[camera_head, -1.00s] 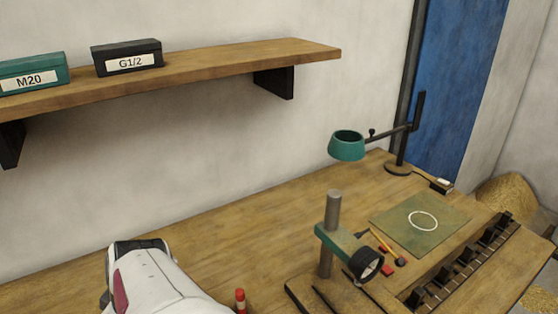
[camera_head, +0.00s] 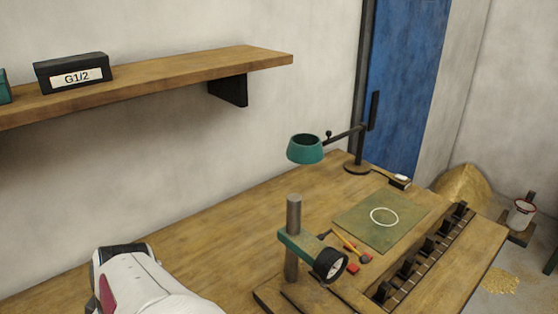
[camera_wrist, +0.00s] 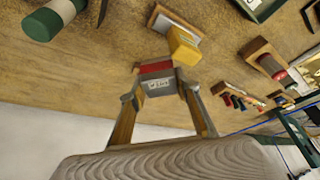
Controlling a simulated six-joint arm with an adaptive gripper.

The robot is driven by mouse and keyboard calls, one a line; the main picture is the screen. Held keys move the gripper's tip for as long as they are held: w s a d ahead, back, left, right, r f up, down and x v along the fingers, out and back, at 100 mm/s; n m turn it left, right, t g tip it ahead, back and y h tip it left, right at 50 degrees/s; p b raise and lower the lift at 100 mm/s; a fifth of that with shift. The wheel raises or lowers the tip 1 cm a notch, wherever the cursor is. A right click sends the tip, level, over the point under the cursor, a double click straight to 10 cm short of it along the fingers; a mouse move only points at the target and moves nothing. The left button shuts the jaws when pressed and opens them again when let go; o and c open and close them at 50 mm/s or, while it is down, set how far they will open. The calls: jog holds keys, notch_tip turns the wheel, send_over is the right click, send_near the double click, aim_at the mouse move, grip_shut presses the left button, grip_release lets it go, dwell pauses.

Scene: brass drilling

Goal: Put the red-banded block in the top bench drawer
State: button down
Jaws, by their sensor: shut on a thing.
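In the wrist view, my gripper (camera_wrist: 158,98) is shut on the red-banded block (camera_wrist: 157,84), which sits between the two fingertips. The block shows a grey face with a small pale label and a red band along its far side. The wooden bench top (camera_wrist: 105,60) lies beyond it; I cannot tell how far the block is from it. In the head view, neither my gripper nor the block shows. I cannot make out the top bench drawer in either view.
In the wrist view, a yellow piece (camera_wrist: 184,46) is just beyond the block, and a green cylinder (camera_wrist: 42,25) is at upper left. In the head view, a drill-stand-like post (camera_head: 293,235), green mat (camera_head: 370,222) and lamp (camera_head: 305,149) stand on the bench; the bench's back left is clear.

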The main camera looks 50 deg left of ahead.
jog(key=w+d+r+m+t+y, duration=0.15)
jog(key=w+m, duration=0.35)
jog(key=w, duration=2.3)
jog(key=shift+d+r+m+t+h, duration=0.75)
jog(key=shift+d+r+m+t, duration=1.5)
jog(key=shift+d+r+m, duration=3.45)
jog(key=w+d+f+m+t+h, duration=0.1)
jog(key=w+d+f+m, duration=0.3)
jog(key=w+d, duration=0.65)
jog(key=w+d+f+m+h, duration=0.1)
jog(key=w+d+f, duration=0.4)
jog(key=w+d, duration=0.55)
jog(key=w+d+f+m, duration=0.1)
jog(key=d+f, duration=0.1)
jog(key=d, duration=0.8)
jog(key=w+d+f+m+h, duration=0.1)
jog(key=w+d+f+m, duration=0.1)
jog(key=d, duration=0.9)
jog(key=w+d+f+m, duration=0.1)
jog(key=d+f, duration=0.3)
jog(key=d, duration=0.6)
jog(key=shift+w+d+f+m, duration=0.2)
jog(key=shift+w+m, duration=0.2)
jog(key=shift+w, duration=0.35)
